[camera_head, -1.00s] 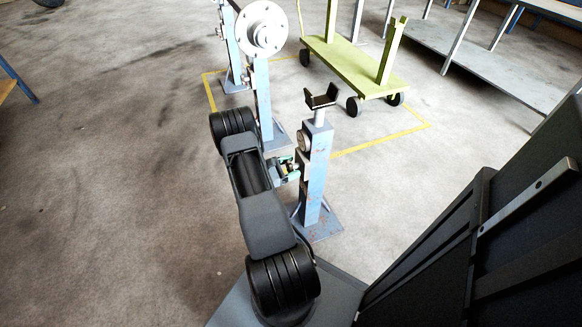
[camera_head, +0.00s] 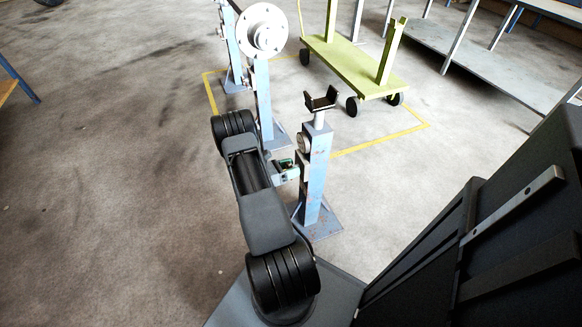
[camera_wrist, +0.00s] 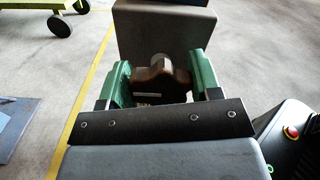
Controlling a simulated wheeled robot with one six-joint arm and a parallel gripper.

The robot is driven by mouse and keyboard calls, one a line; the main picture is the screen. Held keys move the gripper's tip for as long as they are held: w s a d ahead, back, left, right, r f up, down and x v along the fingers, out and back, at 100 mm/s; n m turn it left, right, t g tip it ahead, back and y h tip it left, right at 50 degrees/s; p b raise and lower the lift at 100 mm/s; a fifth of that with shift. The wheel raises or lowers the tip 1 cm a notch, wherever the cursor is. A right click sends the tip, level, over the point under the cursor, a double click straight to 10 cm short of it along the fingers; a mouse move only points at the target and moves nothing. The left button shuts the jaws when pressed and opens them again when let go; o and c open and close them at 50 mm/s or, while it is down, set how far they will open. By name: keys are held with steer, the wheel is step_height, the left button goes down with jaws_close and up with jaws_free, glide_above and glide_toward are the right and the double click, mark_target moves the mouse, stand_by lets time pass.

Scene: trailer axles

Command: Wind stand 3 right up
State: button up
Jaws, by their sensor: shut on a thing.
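A blue-grey stand (camera_head: 316,175) with a dark forked cradle (camera_head: 321,100) on top stands upright on its square foot, right of my arm; no number is readable on it. My gripper (camera_head: 288,170) is at the left side of this stand, below its top. In the wrist view my gripper (camera_wrist: 160,84) has its two green fingers on either side of a brown knob or handle (camera_wrist: 157,80), shut on it. The stand's post (camera_wrist: 165,30) rises just beyond the handle. The handle is mostly hidden by my arm in the head view.
More blue stands (camera_head: 262,105) stand behind, with a white round hub plate (camera_head: 262,30) above them. The floor at left is clear.

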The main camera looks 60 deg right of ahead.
steer(key=o, duration=0.9)
steer(key=p+v, duration=0.1)
steer(key=v, duration=1.2)
steer(key=shift+w+a+p, duration=0.25)
steer(key=shift+a+p, duration=0.05)
steer(key=shift+p, duration=0.1)
